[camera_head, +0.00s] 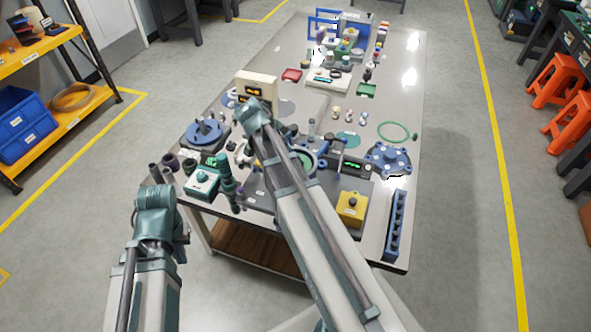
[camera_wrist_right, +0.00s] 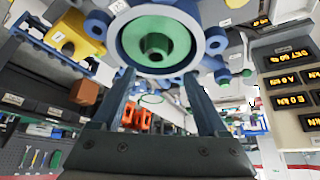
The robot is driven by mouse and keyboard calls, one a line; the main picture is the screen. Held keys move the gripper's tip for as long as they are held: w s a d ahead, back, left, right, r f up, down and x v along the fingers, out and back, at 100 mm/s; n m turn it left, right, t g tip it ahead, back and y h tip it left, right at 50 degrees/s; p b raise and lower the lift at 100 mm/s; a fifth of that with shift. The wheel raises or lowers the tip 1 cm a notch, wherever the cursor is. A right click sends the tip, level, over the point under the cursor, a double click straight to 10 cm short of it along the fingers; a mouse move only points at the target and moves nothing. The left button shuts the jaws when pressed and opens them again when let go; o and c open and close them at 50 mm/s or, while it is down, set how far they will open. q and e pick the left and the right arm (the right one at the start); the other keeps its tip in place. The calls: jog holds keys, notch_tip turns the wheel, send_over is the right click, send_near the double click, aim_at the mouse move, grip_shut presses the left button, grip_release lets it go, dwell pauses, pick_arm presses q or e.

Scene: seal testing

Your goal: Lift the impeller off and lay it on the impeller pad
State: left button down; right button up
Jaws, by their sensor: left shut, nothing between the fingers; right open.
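The green impeller (camera_wrist_right: 155,42) sits inside a blue-and-white ring housing in the right wrist view. The same green-edged housing (camera_head: 306,161) shows beside my arm in the head view. My right gripper (camera_wrist_right: 163,82) is open, its two fingers on either side of the impeller's lower edge in the picture; I cannot tell if they touch. In the head view my right arm hides its fingers.
A yellow button box (camera_head: 351,207) and a dark blue rack (camera_head: 396,222) stand at the front right. A blue flanged cover (camera_head: 388,159) lies at right, near a green ring (camera_head: 394,131). A display box (camera_head: 257,88) stands at the left rear. The table's right side is partly clear.

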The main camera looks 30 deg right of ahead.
jog(key=shift+s+d+f+b, duration=0.1)
jog(key=shift+s+f+b, duration=0.05)
jog(key=shift+f+b, duration=0.45)
jog(key=b+x, duration=0.3)
jog(key=x, duration=0.1)
jog(key=shift+s+a+f+b, duration=0.25)
jog(key=shift+b, duration=0.15)
jog(key=shift+r, duration=0.15)
grip_shut()
